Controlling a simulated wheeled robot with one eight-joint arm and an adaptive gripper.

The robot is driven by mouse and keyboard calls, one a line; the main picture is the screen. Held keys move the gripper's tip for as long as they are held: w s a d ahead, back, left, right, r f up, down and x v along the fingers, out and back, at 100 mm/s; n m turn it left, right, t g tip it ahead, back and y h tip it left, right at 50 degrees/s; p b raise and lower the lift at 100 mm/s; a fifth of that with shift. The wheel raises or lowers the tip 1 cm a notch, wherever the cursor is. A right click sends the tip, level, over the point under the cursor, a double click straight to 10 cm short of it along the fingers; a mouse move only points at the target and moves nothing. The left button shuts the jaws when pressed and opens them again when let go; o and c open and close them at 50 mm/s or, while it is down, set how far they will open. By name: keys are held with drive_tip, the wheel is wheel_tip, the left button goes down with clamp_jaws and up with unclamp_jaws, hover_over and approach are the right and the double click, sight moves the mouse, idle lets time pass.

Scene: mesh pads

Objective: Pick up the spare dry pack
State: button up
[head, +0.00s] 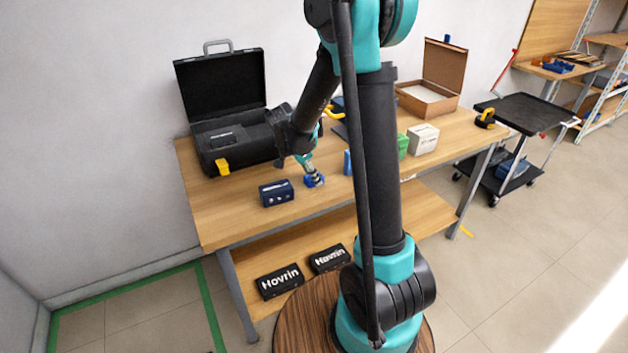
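No label that I can read marks a dry pack, so I cannot tell which item is the spare one. A dark blue box-shaped pack (276,193) with small light marks lies on the wooden table (225,215) near its front edge. Two black packs lettered "Hovrin", one on the left (280,282) and one on the right (329,258), lie on the shelf below. My gripper (312,174) points down over the table, right of the dark blue pack, at a small blue object (315,181). Whether its fingers are open or touch that object is too small to tell.
An open black case (222,92) stands at the table's back left. A green box (403,146), a white box (423,139) and an open cardboard box (430,98) are on the right. A black cart (525,112) stands beyond. My arm hides the table's middle.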

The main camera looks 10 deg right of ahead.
drive_tip(key=c, duration=0.6)
